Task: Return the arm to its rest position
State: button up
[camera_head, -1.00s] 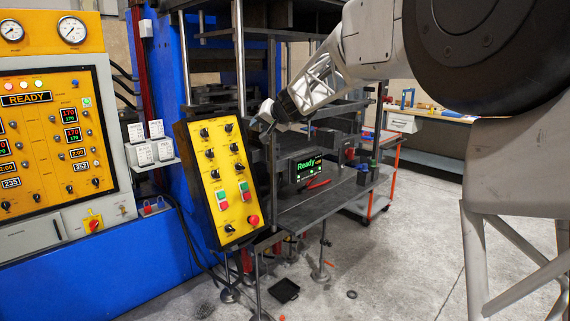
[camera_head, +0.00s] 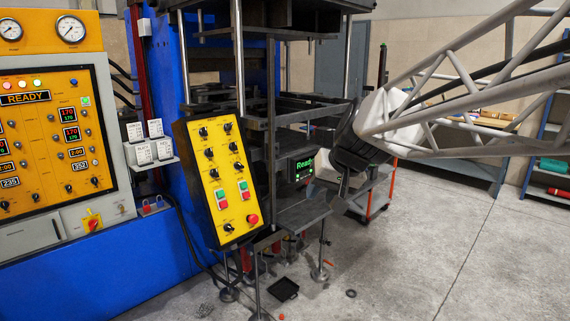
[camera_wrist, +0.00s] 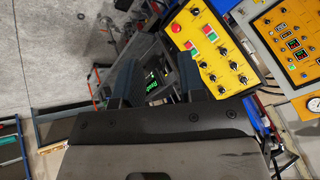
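My gripper (camera_head: 330,187) hangs at the end of my lattice arm, which comes in from the right. It is in front of the right side of the rubber press (camera_head: 271,130). In the wrist view my gripper (camera_wrist: 160,72) shows two dark fingers standing apart. Nothing shows held between them; the green-lettered "Ready" screen (camera_wrist: 152,84) is seen through the gap. In the head view the gripper hides the right part of that screen (camera_head: 302,166) and part of the press table.
The yellow button panel (camera_head: 220,180) stands on the press's left front. The READY control cabinet (camera_head: 60,140) is at far left. A cart with orange posts (camera_head: 372,200) stands behind my gripper, a workbench (camera_head: 470,150) at the back. Open concrete floor (camera_head: 430,250) lies at right.

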jog(key=s+d+f+h, duration=0.1)
jog(key=s+d+f, duration=0.2)
jog(key=s, duration=0.5)
jog(key=s+d+f+g+h, duration=0.1)
jog(key=s+d+f, duration=0.3)
jog(key=s, duration=0.5)
jog(key=s+d+f+m+g+h, duration=0.1)
jog(key=s+d+f+h, duration=0.1)
jog(key=s+f, duration=0.3)
jog(key=s+d, duration=0.1)
jog(key=s, duration=0.2)
jog(key=shift+s+d+f, duration=0.2)
jog(key=shift+s+d, duration=0.05)
jog(key=shift+s, duration=0.05)
